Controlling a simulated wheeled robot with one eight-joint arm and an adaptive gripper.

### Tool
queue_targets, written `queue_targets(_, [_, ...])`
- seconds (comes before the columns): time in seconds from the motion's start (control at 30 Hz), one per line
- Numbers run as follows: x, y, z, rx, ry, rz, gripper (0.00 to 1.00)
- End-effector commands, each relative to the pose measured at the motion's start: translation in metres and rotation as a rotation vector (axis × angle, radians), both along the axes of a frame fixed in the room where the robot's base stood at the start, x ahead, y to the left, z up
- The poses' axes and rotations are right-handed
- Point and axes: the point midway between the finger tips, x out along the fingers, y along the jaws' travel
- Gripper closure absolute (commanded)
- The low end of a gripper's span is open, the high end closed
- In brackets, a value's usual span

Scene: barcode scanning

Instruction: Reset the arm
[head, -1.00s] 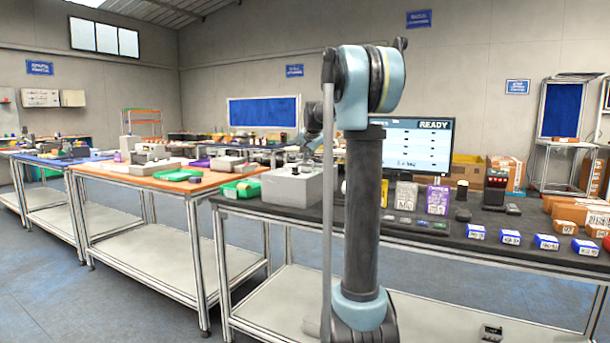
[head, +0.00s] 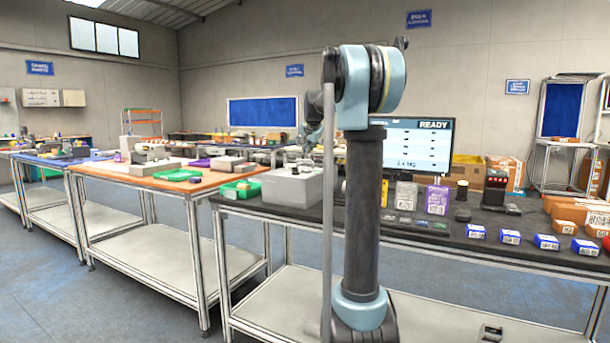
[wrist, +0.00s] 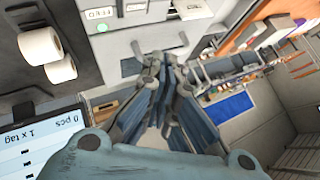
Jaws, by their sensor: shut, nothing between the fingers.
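My gripper (wrist: 165,62) shows in the middle of the wrist view, with its dark blue-grey fingers drawn together and nothing between them. It hangs clear of the bench things behind it. In the head view my arm (head: 362,200) stands upright in front of the bench, and its upper column and pole hide most of the forearm. The gripper itself cannot be made out clearly there.
A dark bench (head: 400,238) carries a grey box (head: 292,188), a green tray (head: 240,188), a monitor (head: 418,145) reading READY, several blue-and-white boxes (head: 510,237) and brown cartons (head: 564,227). The wrist view shows two white rolls (wrist: 40,47). Floor is clear at the left.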

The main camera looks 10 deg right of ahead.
Motion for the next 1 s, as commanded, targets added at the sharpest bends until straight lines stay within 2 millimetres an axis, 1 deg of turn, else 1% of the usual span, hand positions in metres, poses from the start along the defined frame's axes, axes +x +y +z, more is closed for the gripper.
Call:
queue_targets(0.07, [-0.001, 0.0, 0.0, -0.001, 0.0, 0.001, 1.0])
queue_targets(0.13, [-0.005, 0.0, -0.001, -0.004, 0.006, 0.004, 1.0])
queue_targets(0.17, [-0.009, 0.0, -0.003, -0.008, 0.009, 0.008, 1.0])
queue_targets(0.27, [-0.033, 0.001, -0.01, -0.028, 0.031, 0.03, 1.0])
queue_targets(0.37, [-0.069, 0.002, -0.023, -0.06, 0.067, 0.065, 1.0])
queue_targets(0.4, [-0.085, 0.003, -0.029, -0.075, 0.084, 0.081, 1.0])
queue_targets(0.47, [-0.109, 0.003, -0.039, -0.096, 0.109, 0.108, 1.0])
queue_targets(0.5, [-0.125, 0.004, -0.046, -0.11, 0.125, 0.126, 1.0])
queue_targets(0.57, [-0.149, 0.004, -0.057, -0.131, 0.149, 0.152, 1.0])
queue_targets(0.6, [-0.166, 0.005, -0.065, -0.143, 0.166, 0.17, 1.0])
queue_targets(0.67, [-0.19, 0.005, -0.077, -0.163, 0.19, 0.197, 1.0])
queue_targets(0.7, [-0.206, 0.006, -0.085, -0.175, 0.207, 0.215, 1.0])
queue_targets(0.87, [-0.27, 0.007, -0.12, -0.222, 0.27, 0.291, 1.0])
queue_targets(1.0, [-0.325, 0.008, -0.155, -0.26, 0.326, 0.36, 1.0])
